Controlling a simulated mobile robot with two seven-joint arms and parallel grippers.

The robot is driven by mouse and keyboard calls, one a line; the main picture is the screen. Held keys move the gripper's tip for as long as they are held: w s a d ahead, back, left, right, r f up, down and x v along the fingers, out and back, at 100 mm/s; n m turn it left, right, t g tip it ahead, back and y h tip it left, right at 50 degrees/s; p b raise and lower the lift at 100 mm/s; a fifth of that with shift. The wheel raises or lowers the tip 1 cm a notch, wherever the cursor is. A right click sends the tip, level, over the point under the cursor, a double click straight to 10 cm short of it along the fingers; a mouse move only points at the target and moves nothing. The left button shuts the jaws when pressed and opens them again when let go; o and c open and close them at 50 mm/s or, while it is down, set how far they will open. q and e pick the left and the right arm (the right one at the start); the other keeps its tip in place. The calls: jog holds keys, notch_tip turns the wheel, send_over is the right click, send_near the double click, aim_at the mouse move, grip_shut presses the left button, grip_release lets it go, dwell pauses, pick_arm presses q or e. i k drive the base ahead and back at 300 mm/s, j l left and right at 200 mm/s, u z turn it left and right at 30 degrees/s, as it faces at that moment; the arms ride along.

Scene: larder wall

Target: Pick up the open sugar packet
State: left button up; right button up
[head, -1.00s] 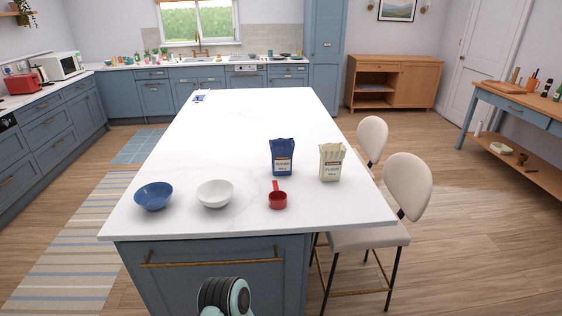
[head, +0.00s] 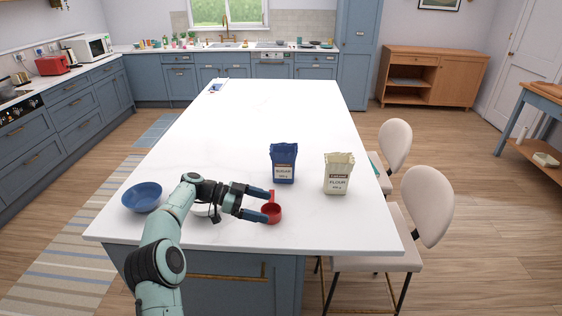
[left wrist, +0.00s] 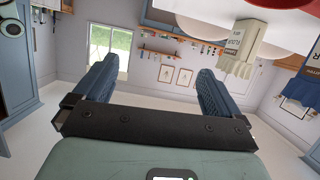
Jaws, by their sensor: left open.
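The open sugar packet (head: 283,163) is a blue paper bag labelled SUGAR. It stands upright on the white island top (head: 262,113), left of the cream flour packet (head: 338,174). In the left wrist view, the sugar packet (left wrist: 299,91) is at the right edge, partly cut off. My left gripper (head: 266,206) is open, with its fingers pointing right. It appears beside the red measuring cup (head: 271,214), nearer to me than the sugar packet. No packet is between its fingers (left wrist: 157,78) in the left wrist view. My right gripper is not in view.
A blue bowl (head: 142,197) stands at the island's front left. A white bowl is mostly hidden behind my left arm. Two cream stools (head: 427,207) stand along the right side. The far part of the island top is mostly clear.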

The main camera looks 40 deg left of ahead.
aim_at(283, 156)
jog(key=i+j, duration=0.15)
jog(key=j, duration=0.15)
jog(key=i+j, duration=0.2)
jog(key=j, duration=0.15)
jog(key=i+j, duration=0.15)
jog(key=j, duration=0.15)
jog(key=i+j, duration=0.2)
jog(key=j, duration=0.15)
